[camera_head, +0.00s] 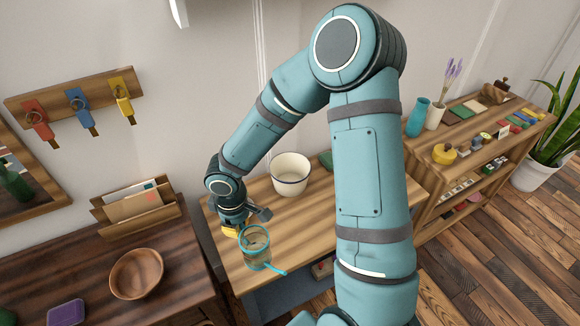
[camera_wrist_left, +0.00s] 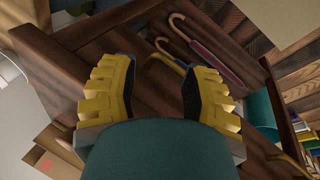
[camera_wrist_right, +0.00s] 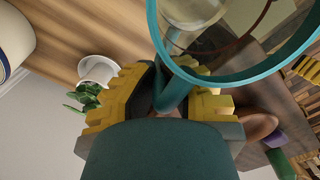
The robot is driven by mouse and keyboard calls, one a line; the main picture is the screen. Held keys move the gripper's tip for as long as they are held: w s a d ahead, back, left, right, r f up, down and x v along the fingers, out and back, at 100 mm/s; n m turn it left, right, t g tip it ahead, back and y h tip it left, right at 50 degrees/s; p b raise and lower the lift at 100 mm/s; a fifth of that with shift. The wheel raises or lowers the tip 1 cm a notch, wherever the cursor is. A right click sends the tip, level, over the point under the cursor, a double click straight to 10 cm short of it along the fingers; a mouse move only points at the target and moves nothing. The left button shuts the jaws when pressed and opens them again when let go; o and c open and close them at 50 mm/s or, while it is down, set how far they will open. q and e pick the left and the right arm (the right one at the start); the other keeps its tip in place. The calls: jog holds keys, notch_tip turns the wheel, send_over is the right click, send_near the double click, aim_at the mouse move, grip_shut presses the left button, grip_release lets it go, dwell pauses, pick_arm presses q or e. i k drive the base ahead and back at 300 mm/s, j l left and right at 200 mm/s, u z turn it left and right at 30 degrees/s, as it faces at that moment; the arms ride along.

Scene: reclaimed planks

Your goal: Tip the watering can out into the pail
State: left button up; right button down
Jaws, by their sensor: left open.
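The watering can (camera_head: 256,250), with a clear body and teal rim and spout, is over the near left part of the plank-topped bench. My right gripper (camera_head: 235,226) is at its back left side. In the right wrist view the fingers (camera_wrist_right: 172,92) are closed around the can's teal handle (camera_wrist_right: 171,97). I cannot tell whether the can touches the bench. The white pail (camera_head: 291,178) stands upright behind the can and to its right, with its open top showing; its edge also shows in the right wrist view (camera_wrist_right: 14,42). My left gripper (camera_wrist_left: 158,78) is open and empty, outside the head view.
A dark sideboard with a wooden bowl (camera_head: 136,273) and a letter rack (camera_head: 133,207) stands at left. A shelf unit with a teal vase (camera_head: 418,117) is at right. My right arm hides the bench's right part. Canes (camera_wrist_left: 190,38) show beyond my left gripper.

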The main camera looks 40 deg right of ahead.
aim_at(289, 172)
jog(key=l+u, duration=0.15)
jog(key=l, duration=0.25)
jog(key=k+l+u, duration=0.15)
jog(key=l, duration=0.2)
jog(key=k+l+u, duration=0.15)
jog(key=l, duration=0.2)
jog(key=k+l+u, duration=0.15)
jog(key=l, duration=0.2)
jog(key=i, duration=0.05)
